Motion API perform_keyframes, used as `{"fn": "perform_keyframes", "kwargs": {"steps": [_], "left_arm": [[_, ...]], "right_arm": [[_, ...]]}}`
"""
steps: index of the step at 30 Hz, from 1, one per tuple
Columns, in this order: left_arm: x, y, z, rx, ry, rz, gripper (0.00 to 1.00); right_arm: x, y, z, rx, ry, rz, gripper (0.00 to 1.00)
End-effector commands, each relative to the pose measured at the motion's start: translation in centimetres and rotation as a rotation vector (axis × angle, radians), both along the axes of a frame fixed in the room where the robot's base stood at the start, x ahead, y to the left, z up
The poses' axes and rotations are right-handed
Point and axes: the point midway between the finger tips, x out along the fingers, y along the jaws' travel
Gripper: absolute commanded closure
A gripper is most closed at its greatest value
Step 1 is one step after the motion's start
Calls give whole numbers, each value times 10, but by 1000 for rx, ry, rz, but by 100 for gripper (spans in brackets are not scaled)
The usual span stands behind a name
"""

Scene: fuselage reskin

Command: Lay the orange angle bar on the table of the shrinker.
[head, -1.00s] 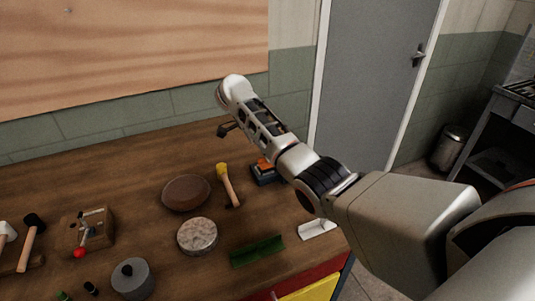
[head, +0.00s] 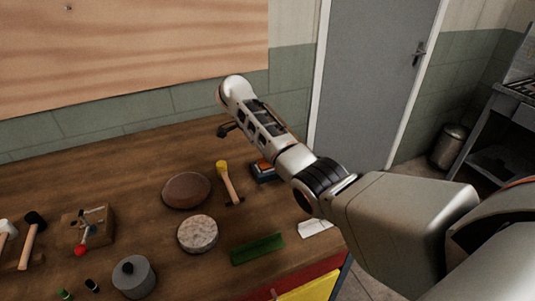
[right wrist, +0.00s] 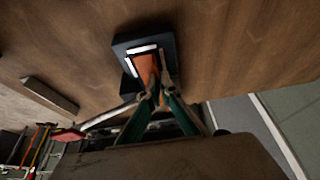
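An orange piece that looks like the angle bar (right wrist: 146,70) is on or just above a dark block (right wrist: 124,45) in the right wrist view. In the head view the orange (head: 263,166) shows on the dark blue block (head: 262,176), partly hidden behind my right arm. My right gripper (right wrist: 157,92) has its green fingertips on both sides of the orange piece's near end. I cannot tell whether they press on it. In the head view my arm hides this gripper. Whether the dark block is the shrinker is unclear. My left gripper is out of view.
Beside the block lies a yellow-headed mallet (head: 228,182). A brown round pad (head: 187,190), a pale disc (head: 198,234), a green angle piece (head: 257,249) and a white piece (head: 314,229) lie nearby. A red-knobbed tool (head: 85,232) stands left. The back of the bench is clear.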

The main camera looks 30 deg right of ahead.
Motion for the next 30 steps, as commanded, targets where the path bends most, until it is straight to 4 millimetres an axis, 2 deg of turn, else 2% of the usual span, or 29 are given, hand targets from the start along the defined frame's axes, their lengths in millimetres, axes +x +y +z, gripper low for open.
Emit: {"fn": "perform_keyframes", "kwargs": {"steps": [7,9,10,23,26,30], "left_arm": [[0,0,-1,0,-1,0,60],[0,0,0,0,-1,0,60],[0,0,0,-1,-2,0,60],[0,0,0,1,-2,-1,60],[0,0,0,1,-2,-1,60],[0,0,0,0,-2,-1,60]], "right_arm": [[0,0,-5,-1,0,0,100],[0,0,-4,-1,-1,0,80],[0,0,-4,-1,0,0,76],[0,2,1,0,-1,0,76],[1,6,12,-1,-3,0,76],[2,16,37,-1,-4,0,76]]}}
